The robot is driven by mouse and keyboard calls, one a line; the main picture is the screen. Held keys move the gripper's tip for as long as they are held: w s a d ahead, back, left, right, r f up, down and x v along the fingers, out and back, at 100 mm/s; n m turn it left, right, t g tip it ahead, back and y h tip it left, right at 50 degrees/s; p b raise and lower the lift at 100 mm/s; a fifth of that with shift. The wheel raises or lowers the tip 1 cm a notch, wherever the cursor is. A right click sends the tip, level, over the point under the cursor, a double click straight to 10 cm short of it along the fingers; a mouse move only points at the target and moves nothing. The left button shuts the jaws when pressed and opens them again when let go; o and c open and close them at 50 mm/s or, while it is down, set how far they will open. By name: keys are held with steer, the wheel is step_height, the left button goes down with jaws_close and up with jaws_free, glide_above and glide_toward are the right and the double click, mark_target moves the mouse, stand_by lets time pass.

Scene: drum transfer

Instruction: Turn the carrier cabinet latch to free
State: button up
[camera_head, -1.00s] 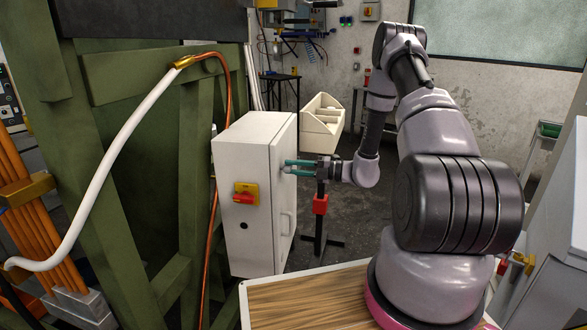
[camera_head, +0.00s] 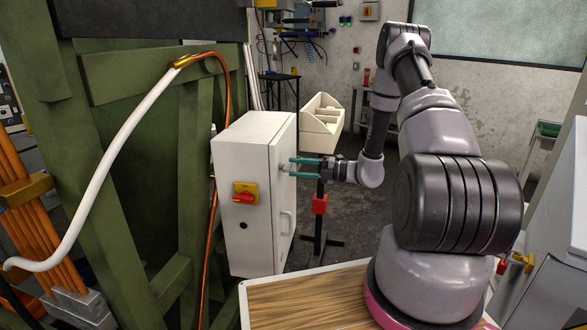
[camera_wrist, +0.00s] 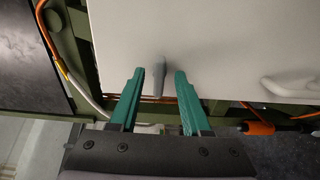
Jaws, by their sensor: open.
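The carrier cabinet (camera_head: 242,190) is the white box against the green frame. Its door side faces my gripper and appears shut. The latch (camera_wrist: 160,74) is a small grey lever on the white door, pointing roughly down the picture in the wrist view. My gripper (camera_wrist: 159,80) is open, with one teal finger on each side of the latch's lower end and a gap to both. In the head view my gripper (camera_head: 292,168) lies level at the cabinet door, its fingertips near the latch, which is small and hard to make out there.
A red and yellow switch (camera_head: 245,194) is on the cabinet's front. A door handle (camera_wrist: 288,84) lies right of the latch. A copper pipe (camera_head: 211,220) and the green frame (camera_head: 110,150) stand left.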

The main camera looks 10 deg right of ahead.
steer(key=v, duration=0.9)
steer(key=shift+d, duration=0.15)
steer(key=s+a+r+n+g+h, duration=0.3)
steer(key=s+a+r+n+g, duration=0.15)
steer(key=r+n, duration=0.45)
steer(key=s+a+r+n+g+h, duration=0.25)
steer(key=s+r+n, duration=0.35)
steer(key=r+n, duration=0.4)
steer(key=s+d+r+n+t+h, duration=0.1)
steer(key=s+r+n+t+h, duration=0.5)
steer(key=s+r+n, duration=0.8)
steer(key=s+n+h, duration=0.1)
steer(key=n+h, duration=0.2)
steer(key=n, duration=0.1)
steer(key=shift+d+r+t, duration=0.3)
steer(key=shift+r+t, duration=0.05)
steer(key=shift+t, duration=0.05)
steer(key=shift+s, duration=0.15)
